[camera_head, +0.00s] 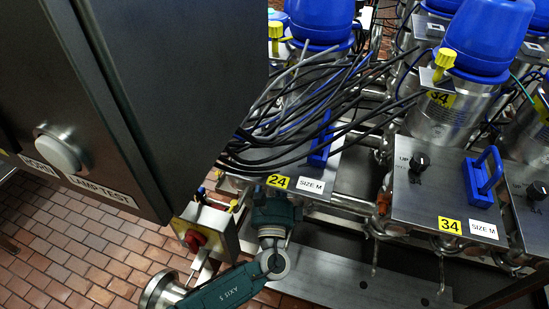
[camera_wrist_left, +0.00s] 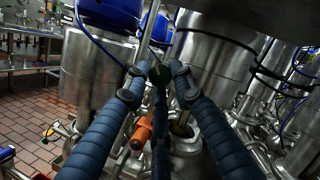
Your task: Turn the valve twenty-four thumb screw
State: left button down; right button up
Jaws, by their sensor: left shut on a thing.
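The valve's yellow 24 label (camera_head: 278,181) is on the front edge of a steel plate, beside a SIZE M label (camera_head: 311,185). My left gripper (camera_head: 275,208) is just below the 24 label in the head view; its fingertips are hidden there. In the left wrist view its dark blue fingers (camera_wrist_left: 158,78) come together around a small dark knob (camera_wrist_left: 158,76). The fingers cover most of this knob, so I cannot tell for certain that it is the thumb screw. Cables hide the top of valve 24. My right gripper is not in view.
A dark cabinet with a LAMP TEST button (camera_head: 58,152) fills the upper left. Black cables (camera_head: 310,125) hang over valve 24. Valve 34's plate (camera_head: 425,190) stands to the right, with a black knob (camera_head: 420,162) and a blue handle (camera_head: 484,178). A red switch (camera_head: 194,240) is at lower left.

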pick_arm(q)
jog(key=shift+d+r+n+g+y+b, duration=0.1)
jog(key=shift+r+n+g+y+b, duration=0.35)
jog(key=shift+n, duration=1.6)
jog(key=shift+a+n+g+y+b, duration=0.1)
jog(key=shift+n+g+b, duration=0.65)
jog(key=shift+n, duration=1.25)
jog(key=shift+d+r+n+g+y+b, duration=0.1)
jog(key=shift+r+n+g+y+b, duration=0.15)
jog(key=shift+n+g, duration=1.25)
jog(key=shift+n+t, duration=0.6)
jog(key=shift+n, duration=0.05)
jog(key=c, duration=1.5)
grip_release()
jog(key=shift+f, duration=0.15)
